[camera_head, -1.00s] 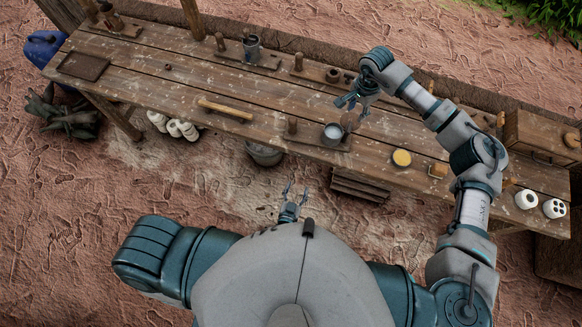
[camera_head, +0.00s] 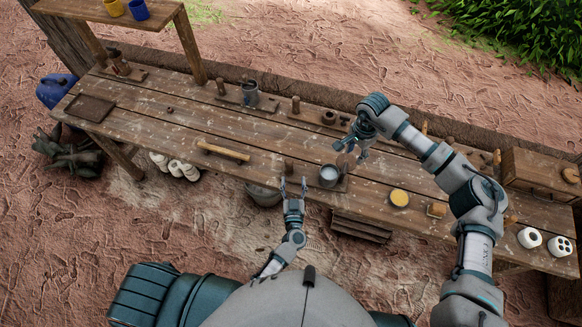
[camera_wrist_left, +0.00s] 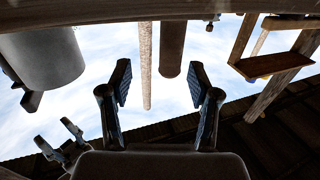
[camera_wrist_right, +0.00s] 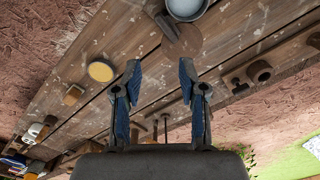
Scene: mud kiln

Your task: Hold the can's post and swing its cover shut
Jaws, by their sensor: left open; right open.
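The grey metal can (camera_head: 329,176) stands on a small board near the table's front edge, with its pale inside showing. The brown round cover (camera_head: 345,162) stands open at its far right side; the right wrist view shows the cover (camera_wrist_right: 182,38) beside the can (camera_wrist_right: 186,8). A short wooden post (camera_head: 289,166) rises left of the can. My left gripper (camera_head: 293,183) is open and empty in front of the post; in the left wrist view the post (camera_wrist_left: 172,50) appears beyond its fingers, the can (camera_wrist_left: 45,60) to the left. My right gripper (camera_head: 354,144) is open, close behind the cover.
A wooden rolling pin (camera_head: 223,152) lies left of the post. A mug (camera_head: 250,93) and a wooden box (camera_head: 540,174) stand farther back. A bucket (camera_head: 263,195) is below the table edge.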

